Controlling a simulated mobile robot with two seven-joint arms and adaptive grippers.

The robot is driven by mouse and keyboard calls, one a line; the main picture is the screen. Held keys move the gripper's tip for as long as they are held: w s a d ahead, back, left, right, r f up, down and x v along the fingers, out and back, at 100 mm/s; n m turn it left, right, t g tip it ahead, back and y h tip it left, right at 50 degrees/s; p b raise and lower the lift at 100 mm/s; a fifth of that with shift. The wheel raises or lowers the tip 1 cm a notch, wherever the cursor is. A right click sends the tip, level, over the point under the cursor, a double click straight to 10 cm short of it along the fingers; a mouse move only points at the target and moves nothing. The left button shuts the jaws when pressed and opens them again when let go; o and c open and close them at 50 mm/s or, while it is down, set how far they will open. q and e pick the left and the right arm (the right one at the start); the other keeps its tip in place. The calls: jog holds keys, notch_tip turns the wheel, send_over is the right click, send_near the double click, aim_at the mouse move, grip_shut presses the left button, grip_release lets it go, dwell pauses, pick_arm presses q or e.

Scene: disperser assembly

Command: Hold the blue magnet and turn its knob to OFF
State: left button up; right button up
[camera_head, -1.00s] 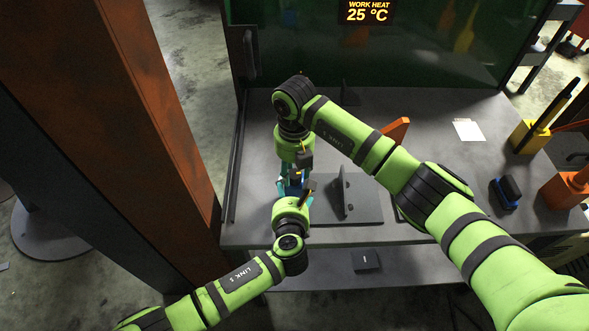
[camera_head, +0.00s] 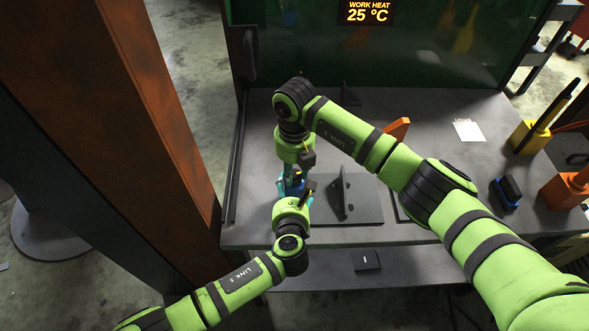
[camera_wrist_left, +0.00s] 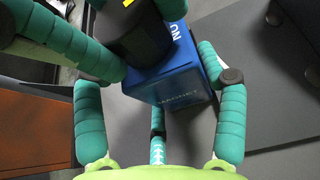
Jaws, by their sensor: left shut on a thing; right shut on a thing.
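The blue magnet (camera_wrist_left: 178,78) is a block with MAGNET lettering on its front and a white ON label on top. Its dark round knob (camera_wrist_left: 140,40) shows at the upper left of the left wrist view. In the head view the magnet (camera_head: 298,184) is a small blue patch between my grippers. My left gripper (camera_wrist_left: 150,72) has teal fingers around the magnet and is shut on it. My right gripper (camera_head: 290,176) comes down from above; its teal fingers are shut around the knob. The knob's pointer and any OFF mark are hidden.
The grey workbench (camera_head: 400,230) lies beneath. A dark upright bracket on a plate (camera_head: 341,195) stands just right of the grippers. A rusty orange column (camera_head: 130,90) rises at the left. A blue-black object (camera_head: 507,192) and a paper (camera_head: 468,131) lie farther right.

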jog(key=n, duration=0.7)
jog(key=shift+s, duration=0.15)
jog(key=n, duration=0.6)
jog(key=shift+d+n, duration=0.1)
jog(key=shift+n, duration=0.2)
jog(key=o, duration=0.9)
jog(key=shift+c, duration=0.2)
